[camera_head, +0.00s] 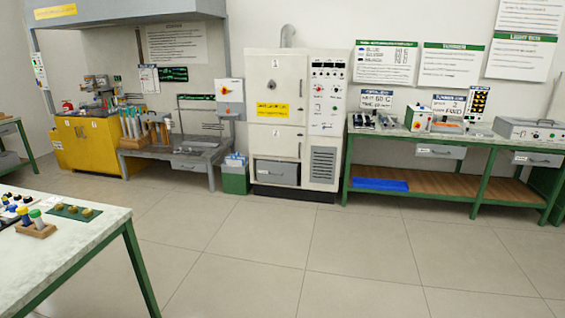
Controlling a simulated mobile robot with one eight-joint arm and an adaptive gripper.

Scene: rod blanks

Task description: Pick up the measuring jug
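I cannot make out a measuring jug for certain in this view. Small items stand on the left workbench, around the sink bench and on the right bench, but they are too small to identify as a jug. My gripper is not in view.
A light-topped table (75,255) with green legs stands at the near left. Behind are a yellow cabinet (85,147), a grey sink bench (192,158), a white oven cabinet (275,90) and a long green-framed bench (462,138). A blue tray (380,185) lies on its lower shelf. The tiled floor (310,255) is clear.

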